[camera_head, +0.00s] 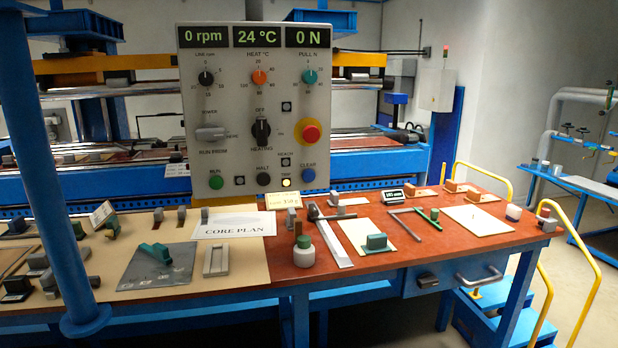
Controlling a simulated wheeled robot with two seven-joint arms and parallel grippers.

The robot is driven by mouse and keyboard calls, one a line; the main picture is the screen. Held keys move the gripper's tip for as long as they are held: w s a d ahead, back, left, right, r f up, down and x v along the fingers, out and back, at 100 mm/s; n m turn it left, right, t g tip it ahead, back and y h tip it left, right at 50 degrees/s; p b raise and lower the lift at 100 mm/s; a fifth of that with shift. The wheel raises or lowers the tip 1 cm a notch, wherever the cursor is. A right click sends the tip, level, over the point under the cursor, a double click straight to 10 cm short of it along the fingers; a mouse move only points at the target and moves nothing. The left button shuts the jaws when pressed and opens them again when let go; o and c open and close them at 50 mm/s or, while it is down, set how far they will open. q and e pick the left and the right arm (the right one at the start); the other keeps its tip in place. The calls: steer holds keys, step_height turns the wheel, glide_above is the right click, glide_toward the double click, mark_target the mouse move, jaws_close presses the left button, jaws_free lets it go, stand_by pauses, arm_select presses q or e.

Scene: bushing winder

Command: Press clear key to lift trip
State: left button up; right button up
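The grey control panel (225,110) stands upright at the back of the bench. Its blue round clear key (308,175) is at the lower right, under the label CLEAR. A small lit trip lamp (286,183) glows pale yellow to the left of the key. A black halt key (263,179) and a green run key (216,182) are in the same row. The red stop button (310,133) on its yellow ring is above the clear key. The displays (258,37) read 0 rpm, 24 °C and 0 N. Neither of my grippers is in view.
A blue post (60,200) rises at the front left. Yellow handrails (578,235) stand at the right.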

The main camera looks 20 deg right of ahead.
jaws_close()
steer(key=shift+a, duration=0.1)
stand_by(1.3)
